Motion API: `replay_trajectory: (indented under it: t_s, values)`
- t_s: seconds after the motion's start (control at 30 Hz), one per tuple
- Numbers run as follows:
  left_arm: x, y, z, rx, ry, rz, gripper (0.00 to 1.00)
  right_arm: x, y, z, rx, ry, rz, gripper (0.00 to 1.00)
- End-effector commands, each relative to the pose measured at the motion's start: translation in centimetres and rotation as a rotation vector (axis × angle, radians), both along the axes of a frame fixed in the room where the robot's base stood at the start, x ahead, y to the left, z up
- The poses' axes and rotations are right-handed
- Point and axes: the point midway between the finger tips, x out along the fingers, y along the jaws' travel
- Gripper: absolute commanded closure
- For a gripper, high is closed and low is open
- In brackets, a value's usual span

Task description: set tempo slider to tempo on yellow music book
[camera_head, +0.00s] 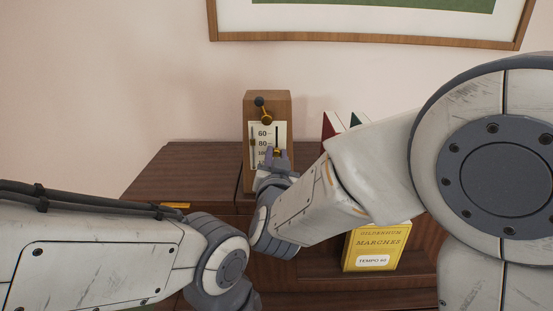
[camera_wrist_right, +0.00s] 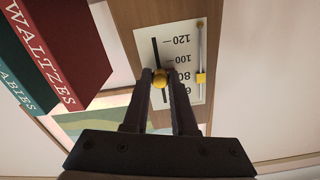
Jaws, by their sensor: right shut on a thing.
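The wooden tempo box (camera_head: 283,105) stands on the cabinet against the wall, with a white scale (camera_head: 254,165) numbered from 60 at the top downward. My right gripper (camera_head: 277,157) is shut on the yellow slider knob (camera_wrist_right: 159,78) in the dark slot. In the upside-down right wrist view, the knob appears about level with 80; in the head view it appears lower, near 100. A small yellow marker (camera_wrist_right: 201,78) sits in a thinner slot, also near 80. The yellow music book (camera_head: 375,247) reads "Marches", and its small label seems to read "Tempo 60". My left gripper is out of view.
A red book (camera_wrist_right: 57,45) titled "Waltzes" and a dark green book (camera_wrist_right: 20,70) stand beside the box. A dark lever with a gold base (camera_head: 266,117) sits above the scale. The cabinet top (camera_head: 185,165) is clear at left. My left arm is low in front.

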Motion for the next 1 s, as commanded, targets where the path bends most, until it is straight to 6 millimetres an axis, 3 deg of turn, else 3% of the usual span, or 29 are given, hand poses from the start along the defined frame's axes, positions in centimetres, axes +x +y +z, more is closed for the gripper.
replay_trajectory:
  t_s: [0.1, 0.2, 0.47, 0.5, 0.57, 0.6, 1.0]
  values:
    - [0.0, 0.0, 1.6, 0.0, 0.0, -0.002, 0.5, 0.0, 0.0, 3.0, 0.004, -0.003, 0.0, 1.0]
    - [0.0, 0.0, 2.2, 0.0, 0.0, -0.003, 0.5, 0.0, 0.0, 4.3, 0.003, -0.003, -0.001, 1.0]
    - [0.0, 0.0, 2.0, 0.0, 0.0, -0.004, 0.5, 0.0, 0.0, 4.5, 0.003, -0.007, -0.001, 1.0]
    - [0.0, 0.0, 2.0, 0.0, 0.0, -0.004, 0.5, 0.0, 0.0, 4.5, 0.003, -0.008, 0.0, 0.71]
    - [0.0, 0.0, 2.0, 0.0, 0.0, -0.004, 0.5, 0.0, 0.0, 4.5, 0.003, -0.008, -0.001, 0.48]
    - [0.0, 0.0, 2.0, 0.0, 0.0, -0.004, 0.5, 0.0, 0.0, 4.5, 0.003, -0.007, -0.001, 0.45]
    - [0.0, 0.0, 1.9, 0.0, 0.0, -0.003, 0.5, -0.3, 0.1, 4.2, 0.002, -0.003, 0.001, 0.45]
